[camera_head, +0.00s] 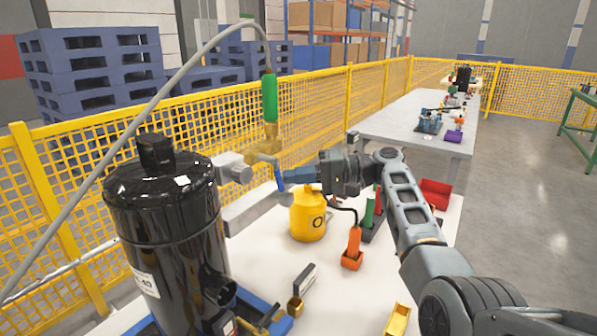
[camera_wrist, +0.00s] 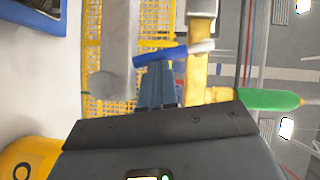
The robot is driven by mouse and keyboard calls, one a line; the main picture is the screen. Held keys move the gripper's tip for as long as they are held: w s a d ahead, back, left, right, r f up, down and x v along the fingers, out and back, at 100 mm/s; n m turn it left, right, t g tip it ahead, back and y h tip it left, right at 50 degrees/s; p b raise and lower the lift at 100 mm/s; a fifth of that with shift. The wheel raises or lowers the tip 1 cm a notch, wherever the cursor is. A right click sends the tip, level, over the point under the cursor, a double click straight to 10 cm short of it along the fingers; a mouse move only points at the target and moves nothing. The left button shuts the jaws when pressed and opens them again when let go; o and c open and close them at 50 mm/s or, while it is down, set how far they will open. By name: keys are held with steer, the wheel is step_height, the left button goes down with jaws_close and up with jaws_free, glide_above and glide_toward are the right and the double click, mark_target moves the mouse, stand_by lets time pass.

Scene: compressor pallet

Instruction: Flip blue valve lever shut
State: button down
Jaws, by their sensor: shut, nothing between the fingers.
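The blue valve lever (camera_head: 280,179) hangs down, slightly tilted, from the brass valve (camera_head: 265,146) beside the black compressor (camera_head: 168,215). In the wrist view the blue lever (camera_wrist: 160,54) lies across the picture just beyond my fingertips, its silver end at the brass valve body (camera_wrist: 196,75). My gripper (camera_head: 293,176) is shut and empty, pointing left at the lever's lower part. In the wrist view my closed fingers (camera_wrist: 157,70) end right at the lever. I cannot tell whether they touch it.
A green-handled hose (camera_head: 269,98) rises above the valve. A yellow tank (camera_head: 307,215) stands on the white table below my gripper, with an orange-handled tool (camera_head: 353,248) nearby. A yellow mesh fence (camera_head: 310,98) runs behind. Open floor lies at the right.

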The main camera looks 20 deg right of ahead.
steer(key=shift+s+a+f+m+y, duration=0.2)
steer(key=shift+a+f+m+y, duration=0.1)
steer(key=shift+m+y, duration=0.2)
steer(key=shift+s+a+f+m+y, duration=0.25)
steer(key=shift+m+y, duration=0.15)
steer(key=shift+m, duration=0.2)
